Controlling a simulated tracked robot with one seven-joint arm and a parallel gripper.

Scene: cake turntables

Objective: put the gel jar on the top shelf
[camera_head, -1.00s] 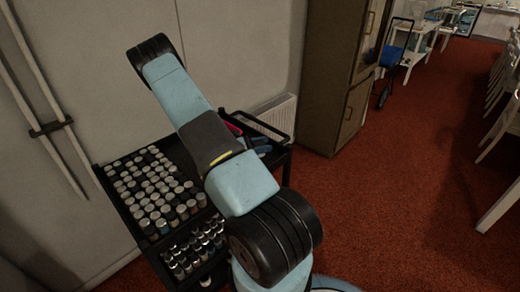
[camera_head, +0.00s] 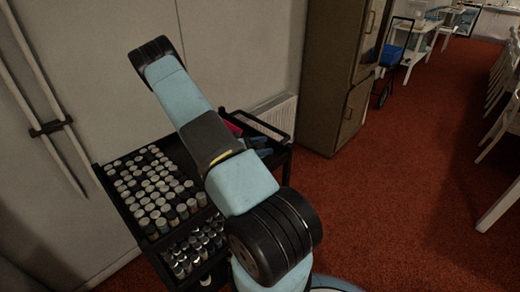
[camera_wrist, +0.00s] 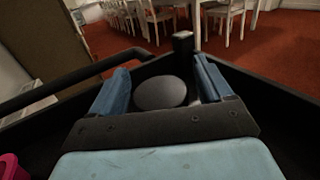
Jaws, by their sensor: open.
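A round, grey, flat-topped object (camera_wrist: 160,92), which looks like the gel jar's lid, sits low in the far corner of the cart's top tray in the wrist view. My gripper (camera_wrist: 163,76) is open, with one blue finger on each side of the lid. Whether the fingers touch it I cannot tell. The jar's side and base are hidden. In the head view the blue fingers of my gripper (camera_head: 259,147) show over the right part of the top tray, and I cannot make out the jar there.
The black cart (camera_head: 206,216) has many small capped bottles (camera_head: 150,190) on its top left and more on a lower shelf. A pink object (camera_wrist: 10,168) lies left of my gripper. A radiator (camera_head: 274,113) and brown cabinet (camera_head: 330,80) stand behind.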

